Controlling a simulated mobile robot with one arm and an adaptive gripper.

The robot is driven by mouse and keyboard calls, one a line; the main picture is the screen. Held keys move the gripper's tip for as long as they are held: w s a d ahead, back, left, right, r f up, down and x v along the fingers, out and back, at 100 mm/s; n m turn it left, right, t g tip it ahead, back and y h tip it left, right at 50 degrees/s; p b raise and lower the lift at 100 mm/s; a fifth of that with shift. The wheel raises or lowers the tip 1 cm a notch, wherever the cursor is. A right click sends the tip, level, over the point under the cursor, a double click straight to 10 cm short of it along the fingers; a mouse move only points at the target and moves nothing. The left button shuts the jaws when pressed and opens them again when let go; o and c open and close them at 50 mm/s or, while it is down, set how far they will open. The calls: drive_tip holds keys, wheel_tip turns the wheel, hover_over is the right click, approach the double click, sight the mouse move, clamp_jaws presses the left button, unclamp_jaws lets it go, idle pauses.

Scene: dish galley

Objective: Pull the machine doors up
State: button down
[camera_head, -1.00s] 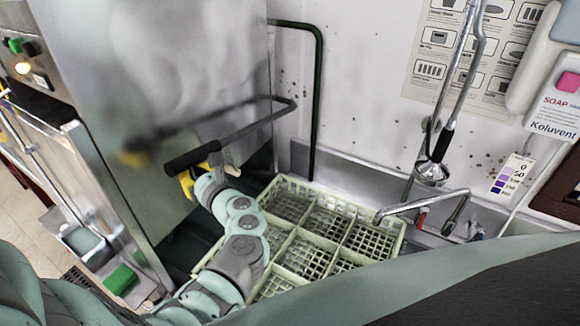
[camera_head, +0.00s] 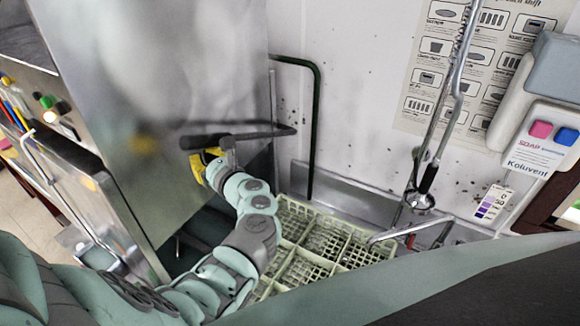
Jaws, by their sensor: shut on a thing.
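The machine's large stainless door panel (camera_head: 150,75) fills the left-middle of the head view. A dark bar handle (camera_head: 262,133) stands out from its front, with a thick black grip at its left end. My gripper (camera_head: 210,156), with yellow fingers, is shut on the handle near that grip. My arm rises to it from below. The fingertips are partly hidden by the handle and my wrist. A dark gap shows below the panel's lower edge. Blurred reflections of the handle and gripper show on the metal.
A pale dish rack (camera_head: 345,247) with a grid floor stands right of my forearm, partly hidden by my body. A dark green pipe (camera_head: 317,125) runs down the back wall. A spray hose (camera_head: 427,180) and faucet (camera_head: 400,233) are at the right. A control panel (camera_head: 50,105) is at the left.

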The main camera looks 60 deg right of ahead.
sight(218, 137)
drive_tip(key=d+r+p, duration=0.1)
drive_tip(key=r, duration=0.2)
drive_tip(key=d+r+p, duration=0.2)
drive_tip(key=r, duration=0.1)
drive_tip(key=d+r+p, duration=0.1)
drive_tip(key=r+p, duration=0.1)
drive_tip(key=shift+w+d+r, duration=0.1)
drive_tip(key=shift+d+r, duration=0.1)
drive_tip(key=shift+r, duration=0.2)
drive_tip(key=shift+d+r, duration=0.1)
drive_tip(key=shift+d, duration=0.15)
drive_tip(key=shift+a+f+b, duration=0.1)
drive_tip(key=shift+f+b, duration=1)
drive_tip(key=shift+f, duration=0.4)
drive_tip(key=shift+s+r, duration=0.15)
drive_tip(key=shift+s, duration=0.2)
drive_tip(key=p+v, duration=0.3)
drive_tip(key=v, duration=0.6)
drive_tip(key=shift+s, duration=0.15)
drive_tip(key=shift+a, duration=0.1)
